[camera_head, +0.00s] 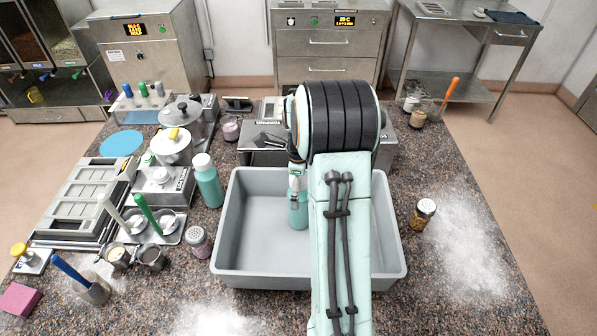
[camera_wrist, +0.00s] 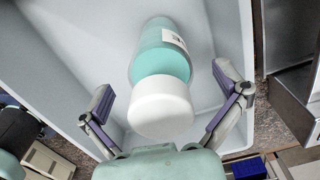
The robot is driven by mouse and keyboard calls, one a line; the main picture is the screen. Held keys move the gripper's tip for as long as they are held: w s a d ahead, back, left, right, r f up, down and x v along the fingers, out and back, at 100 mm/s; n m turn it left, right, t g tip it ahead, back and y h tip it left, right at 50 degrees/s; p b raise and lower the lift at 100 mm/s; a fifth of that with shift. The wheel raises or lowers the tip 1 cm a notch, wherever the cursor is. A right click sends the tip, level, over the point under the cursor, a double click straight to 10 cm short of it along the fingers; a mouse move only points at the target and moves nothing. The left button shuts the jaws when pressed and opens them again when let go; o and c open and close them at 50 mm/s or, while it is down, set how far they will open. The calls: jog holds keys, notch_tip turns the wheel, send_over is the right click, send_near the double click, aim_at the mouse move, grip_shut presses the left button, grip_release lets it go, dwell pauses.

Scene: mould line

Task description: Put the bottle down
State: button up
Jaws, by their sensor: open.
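A teal bottle (camera_head: 298,212) with a white cap is inside the grey bin (camera_head: 226,225) and appears to stand upright on its floor. My arm hides part of it in the head view. In the wrist view the bottle (camera_wrist: 162,55) shows cap end nearest, with a white label on its side. My gripper (camera_wrist: 163,98) is open, one finger on each side of the bottle, with visible gaps to both. In the head view my gripper is mostly hidden by my arm.
A second teal bottle (camera_head: 207,182) stands on the speckled counter just left of the bin. A shaker jar (camera_head: 198,241) is near the bin's left wall, another jar (camera_head: 422,214) to its right. Trays and pots crowd the left; the counter's right front is clear but powdery.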

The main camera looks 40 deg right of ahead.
notch_tip(320, 180, up, 11)
jog(key=shift+f, duration=0.1)
jog(key=s+a+r+n, duration=0.2)
jog(key=a+n, duration=0.4)
jog(key=a, duration=0.2)
jog(key=s+a+r+n, duration=0.1)
jog(key=s+a+n, duration=0.2)
jog(key=a+n, duration=0.4)
jog(key=s+a+f+n, duration=0.3)
jog(key=s+a+n, duration=0.9)
jog(key=n, duration=0.5)
jog(key=shift+s+y, duration=0.4)
jog(key=shift+s, duration=0.35)
jog(key=shift+d+f, duration=0.1)
jog(key=shift+c, duration=0.2)
